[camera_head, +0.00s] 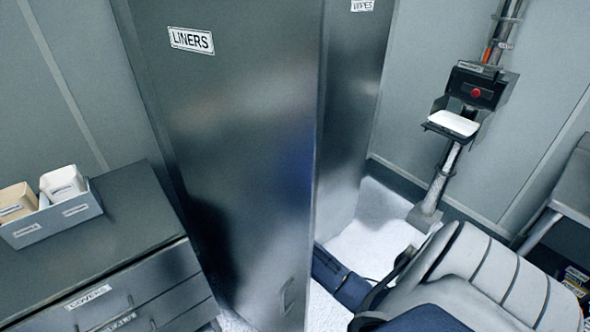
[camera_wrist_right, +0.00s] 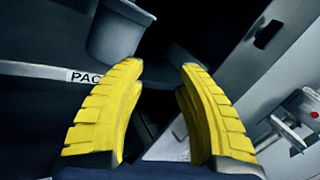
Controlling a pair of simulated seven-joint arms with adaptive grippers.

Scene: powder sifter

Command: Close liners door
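The liners door (camera_head: 240,150) is a tall dark metallic panel with a LINERS label (camera_head: 191,40) near its top and a small handle mark (camera_head: 288,297) low near its right edge. It stands out at an angle in front of the WIPES panel (camera_head: 350,90), so it looks open. My right arm comes in from the lower right, and its blue end reaches behind the door's right edge, where the fingers are hidden. In the right wrist view my right gripper (camera_wrist_right: 161,75) has its yellow fingers wide apart with nothing between them. My left gripper is not in view.
A drawer cabinet (camera_head: 120,205) with a tray of small bins (camera_head: 55,217) stands left of the door. A stand with a red button (camera_head: 475,93) is at the right. The wrist view shows a shelf labelled PAC (camera_wrist_right: 84,77) and a grey bin (camera_wrist_right: 116,38).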

